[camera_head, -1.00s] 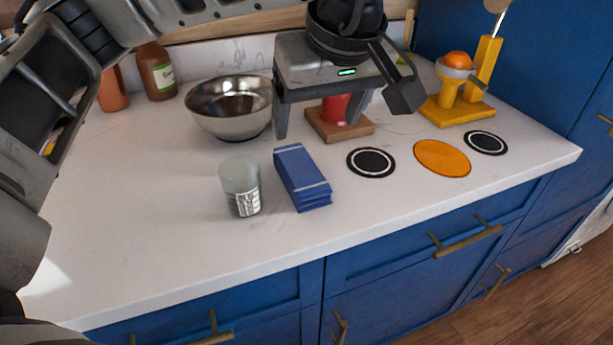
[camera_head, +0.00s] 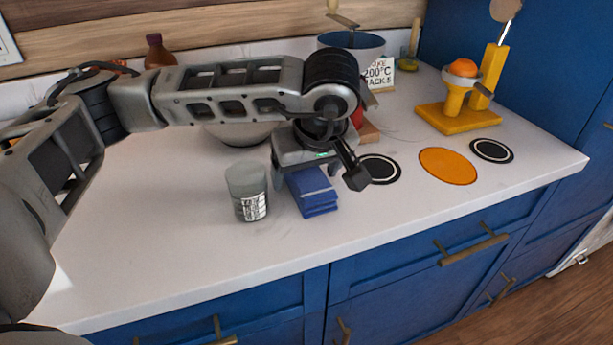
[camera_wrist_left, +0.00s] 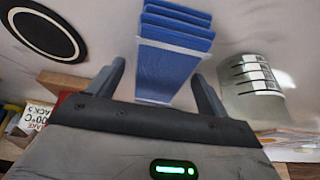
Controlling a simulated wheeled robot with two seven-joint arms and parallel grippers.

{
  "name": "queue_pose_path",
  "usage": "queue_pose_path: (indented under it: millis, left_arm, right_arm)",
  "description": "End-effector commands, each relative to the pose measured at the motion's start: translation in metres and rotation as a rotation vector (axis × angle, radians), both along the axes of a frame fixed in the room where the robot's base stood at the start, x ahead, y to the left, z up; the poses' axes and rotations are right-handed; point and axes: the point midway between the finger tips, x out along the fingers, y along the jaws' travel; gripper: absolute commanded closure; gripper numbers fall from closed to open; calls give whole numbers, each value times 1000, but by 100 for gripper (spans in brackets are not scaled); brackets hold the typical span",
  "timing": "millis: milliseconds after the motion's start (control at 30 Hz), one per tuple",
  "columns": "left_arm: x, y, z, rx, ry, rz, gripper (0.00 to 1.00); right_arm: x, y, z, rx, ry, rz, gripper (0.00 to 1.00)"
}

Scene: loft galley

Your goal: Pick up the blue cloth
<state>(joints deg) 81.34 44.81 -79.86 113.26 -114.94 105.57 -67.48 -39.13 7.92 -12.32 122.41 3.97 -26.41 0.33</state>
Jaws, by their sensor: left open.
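The blue cloth (camera_head: 314,194) is a folded stack with a pale stripe, lying on the white counter. My left gripper (camera_head: 306,172) is over the far end of the cloth and hides that end in the head view. In the left wrist view the cloth (camera_wrist_left: 174,52) lies between the two spread fingers of the left gripper (camera_wrist_left: 168,82), with a gap on each side. The gripper is open and holds nothing. My right gripper is not in view.
A glass jar (camera_head: 247,192) stands close left of the cloth. A metal bowl (camera_head: 240,134) is partly hidden behind my arm. Black coasters (camera_head: 381,169), an orange disc (camera_head: 447,166) and a yellow juicer stand (camera_head: 458,115) are to the right. The counter's front is clear.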

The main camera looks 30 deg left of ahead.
Motion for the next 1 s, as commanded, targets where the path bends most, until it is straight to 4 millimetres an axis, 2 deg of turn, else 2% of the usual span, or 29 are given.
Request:
queue_pose_path:
  millis: [233,267,400,433,767,1000]
  left_arm:
    - [1,1,-3,0,0,0,22]
    - [1,1,-3,0,0,0,25]
    - [1,1,-3,0,0,0,64]
    - [1,1,-3,0,0,0,70]
    - [1,1,-1,0,-1,0,70]
    - [2,0,18,-1,-4,-1,70]
  right_arm:
    - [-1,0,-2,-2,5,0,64]
    - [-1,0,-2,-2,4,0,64]
    - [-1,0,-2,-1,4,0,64]
    - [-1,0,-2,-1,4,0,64]
    - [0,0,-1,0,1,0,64]
    - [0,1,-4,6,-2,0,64]
